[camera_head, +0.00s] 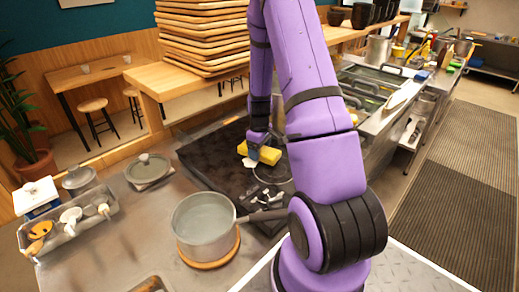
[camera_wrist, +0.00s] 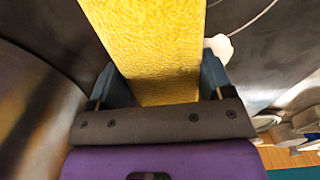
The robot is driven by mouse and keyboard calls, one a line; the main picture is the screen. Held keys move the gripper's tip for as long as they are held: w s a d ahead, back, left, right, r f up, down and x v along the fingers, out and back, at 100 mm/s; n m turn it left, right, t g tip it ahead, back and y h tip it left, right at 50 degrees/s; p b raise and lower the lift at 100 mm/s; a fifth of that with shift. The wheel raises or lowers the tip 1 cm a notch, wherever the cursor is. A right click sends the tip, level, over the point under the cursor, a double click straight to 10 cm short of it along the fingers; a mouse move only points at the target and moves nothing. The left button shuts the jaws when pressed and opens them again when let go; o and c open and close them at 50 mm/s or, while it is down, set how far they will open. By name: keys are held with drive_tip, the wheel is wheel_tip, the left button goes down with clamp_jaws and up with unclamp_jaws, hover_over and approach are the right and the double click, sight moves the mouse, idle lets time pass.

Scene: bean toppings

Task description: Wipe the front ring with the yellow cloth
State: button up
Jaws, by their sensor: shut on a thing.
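The yellow cloth (camera_head: 266,154) is a thick, sponge-like block; it also fills the upper middle of the wrist view (camera_wrist: 155,50). My gripper (camera_head: 253,147) is shut on it, one finger on each side. In the head view the cloth is over the black cooktop (camera_head: 207,157), near a thin pale ring (camera_head: 257,179) on its surface. My arm hides part of this ring and the cooktop's right side. I cannot tell whether the cloth touches the cooktop.
A small white thing (camera_head: 249,163) lies beside the cloth. A pot (camera_head: 190,234) stands on a round wooden trivet (camera_head: 222,257), its handle reaching right. A utensil tray (camera_head: 75,234) and a lidded pot (camera_head: 148,167) are at left. Stacked wooden trays (camera_head: 205,38) stand behind.

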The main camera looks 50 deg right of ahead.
drive_tip(key=shift+f, duration=0.3)
idle(0.4)
drive_tip(key=shift+a, duration=2)
drive_tip(key=shift+d, duration=2)
drive_tip(key=shift+a, duration=0.1)
drive_tip(key=shift+a, duration=1.95)
drive_tip(key=shift+d, duration=0.2)
